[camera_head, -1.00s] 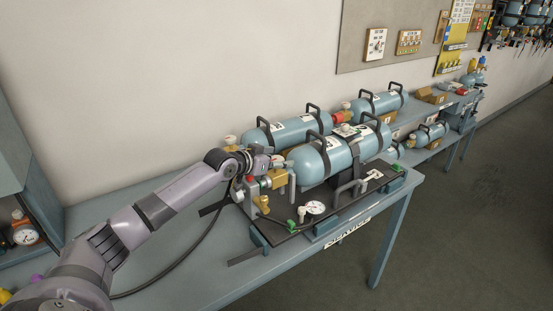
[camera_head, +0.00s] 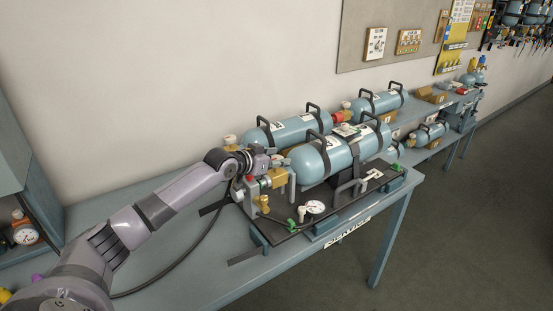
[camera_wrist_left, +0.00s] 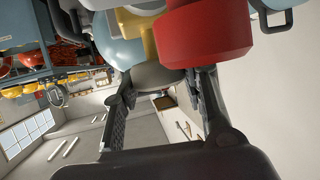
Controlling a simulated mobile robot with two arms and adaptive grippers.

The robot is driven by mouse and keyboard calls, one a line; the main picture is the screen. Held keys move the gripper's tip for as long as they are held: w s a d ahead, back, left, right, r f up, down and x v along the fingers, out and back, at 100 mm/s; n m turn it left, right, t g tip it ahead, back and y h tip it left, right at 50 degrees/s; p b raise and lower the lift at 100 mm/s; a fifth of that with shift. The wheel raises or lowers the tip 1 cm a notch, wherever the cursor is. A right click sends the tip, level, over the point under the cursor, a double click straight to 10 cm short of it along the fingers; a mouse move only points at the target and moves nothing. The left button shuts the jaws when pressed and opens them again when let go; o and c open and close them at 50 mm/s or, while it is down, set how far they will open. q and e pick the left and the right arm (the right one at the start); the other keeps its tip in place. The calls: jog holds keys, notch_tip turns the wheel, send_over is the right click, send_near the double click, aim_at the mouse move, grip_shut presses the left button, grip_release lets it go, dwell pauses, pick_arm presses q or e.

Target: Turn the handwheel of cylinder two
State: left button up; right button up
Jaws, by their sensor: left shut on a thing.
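The front blue-grey cylinder (camera_head: 325,158) lies strapped on a black board on the bench, and a second cylinder (camera_head: 290,132) lies behind it. Their number labels are too small to read surely. At the front cylinder's left end sit a brass valve block (camera_head: 279,177) and a red part (camera_head: 266,181). My left gripper (camera_head: 265,161) is at this valve end. In the left wrist view, its fingers (camera_wrist_left: 165,92) are on either side of a grey round handwheel (camera_wrist_left: 155,76), shut on it. A large red round part (camera_wrist_left: 205,35) is close beside it. My right gripper is out of view.
A black hose (camera_head: 190,255) runs over the bench (camera_head: 225,270). More cylinders stand farther right. The bench's left front is mostly clear.

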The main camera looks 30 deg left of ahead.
pick_arm(q)
jog(key=shift+d+r+n+y+p, duration=0.1)
jog(key=shift+n+y+p, duration=0.55)
jog(key=shift+p, duration=0.45)
jog(key=shift+d+r+n+y+p, duration=0.1)
jog(key=shift+n+y+p, duration=0.5)
jog(key=shift+p, duration=0.5)
jog(key=shift+f+n+y+p, duration=0.15)
jog(key=shift+n+y+p, duration=0.25)
jog(key=shift+n+y, duration=0.35)
jog(key=shift+f+n+y, duration=0.1)
jog(key=shift+n+y, duration=0.2)
jog(key=shift+y, duration=0.2)
jog(key=shift+w+f+n+g+y+b, duration=0.15)
jog(key=shift+n+g+y+b, duration=0.4)
jog(key=shift+n+y, duration=0.4)
jog(key=n+g+y+b, duration=0.2)
jog(key=n+y+b, duration=0.1)
jog(key=y+b, duration=0.1)
jog(key=shift+a+f+n+g, duration=0.1)
jog(key=shift+n+g, duration=0.25)
jog(key=shift+a+r+n+g+y+b, duration=0.1)
jog(key=shift+r+n+g+y+b, duration=0.15)
jog(key=shift+n+g+y+b, duration=0.85)
jog(key=shift+h, duration=0.35)
